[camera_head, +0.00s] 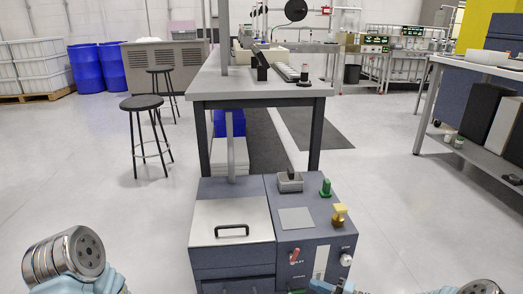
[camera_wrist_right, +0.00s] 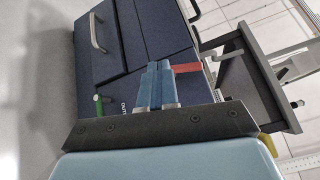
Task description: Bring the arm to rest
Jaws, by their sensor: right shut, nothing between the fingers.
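My right gripper (camera_head: 328,287) shows only in part at the bottom edge of the head view, in front of the fixture cabinet (camera_head: 233,220). In the right wrist view its two blue fingers (camera_wrist_right: 157,68) are together, with nothing between them. A red lever (camera_wrist_right: 187,68) on the cabinet front appears just beside the fingertips; I cannot tell whether they touch. The same red lever (camera_head: 294,255) shows in the head view above the gripper. My left arm comes in at the bottom left, but its gripper is out of the picture.
The cabinet top carries a yellow knob (camera_head: 339,214), a green knob (camera_head: 325,188) and a small grey box (camera_head: 290,183). A black handle (camera_head: 231,230) sits on its lid. A workbench (camera_head: 240,90) stands behind. Black stools (camera_head: 142,103) stand left. Floor is open either side.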

